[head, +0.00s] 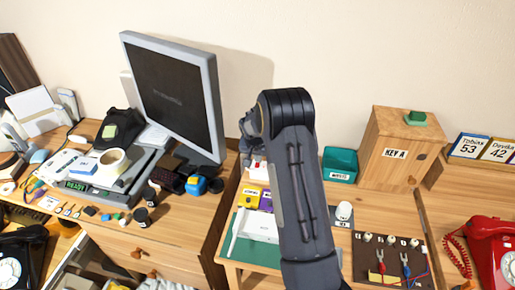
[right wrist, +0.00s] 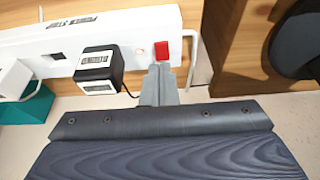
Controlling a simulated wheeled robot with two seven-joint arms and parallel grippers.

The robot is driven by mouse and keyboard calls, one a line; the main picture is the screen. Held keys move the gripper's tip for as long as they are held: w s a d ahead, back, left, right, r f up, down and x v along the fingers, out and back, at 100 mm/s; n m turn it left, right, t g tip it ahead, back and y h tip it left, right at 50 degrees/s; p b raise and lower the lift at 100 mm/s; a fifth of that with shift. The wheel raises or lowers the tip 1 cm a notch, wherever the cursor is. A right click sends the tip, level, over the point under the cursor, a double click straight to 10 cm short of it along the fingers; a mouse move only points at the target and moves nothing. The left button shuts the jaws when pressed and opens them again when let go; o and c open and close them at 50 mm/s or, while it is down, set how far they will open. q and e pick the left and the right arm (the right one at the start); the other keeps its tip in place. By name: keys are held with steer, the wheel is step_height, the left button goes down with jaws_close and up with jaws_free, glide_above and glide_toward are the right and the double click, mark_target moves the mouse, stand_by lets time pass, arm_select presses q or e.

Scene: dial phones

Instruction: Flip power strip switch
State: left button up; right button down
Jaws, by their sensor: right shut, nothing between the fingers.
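In the right wrist view the white power strip (right wrist: 38,48) runs across the top of the picture. A red switch (right wrist: 161,47) sits near its right end. A black plug adapter (right wrist: 98,68) is plugged in left of the switch, and a white plug (right wrist: 14,78) is at the far left. My right gripper (right wrist: 160,70) is shut and empty, its tips just below the switch in the picture; I cannot tell whether they touch. In the head view my right gripper (head: 249,124) is partly hidden by my arm. My left gripper is not in view.
A monitor (head: 178,95) stands left of my right arm. A wooden box marked KEY A (head: 391,152), a teal box (head: 340,163) and a red phone (head: 492,245) are to the right. A green mat (head: 262,252) lies in front. Bare wall is behind.

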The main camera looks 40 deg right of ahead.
steer(key=shift+f, duration=0.45)
steer(key=shift+d, duration=0.1)
steer(key=shift+w+d+f+g+y, duration=0.1)
steer(key=shift+f+g+y, duration=0.1)
steer(key=shift+g+y, duration=0.1)
steer(key=shift+f, duration=0.1)
steer(key=shift+s+a, duration=0.25)
steer(key=shift+a, duration=0.05)
steer(key=shift+s+a+f, duration=0.1)
steer(key=shift+s+a, duration=0.3)
steer(key=shift+a, duration=0.05)
steer(key=b+v, duration=0.1)
steer(key=v, duration=0.7)
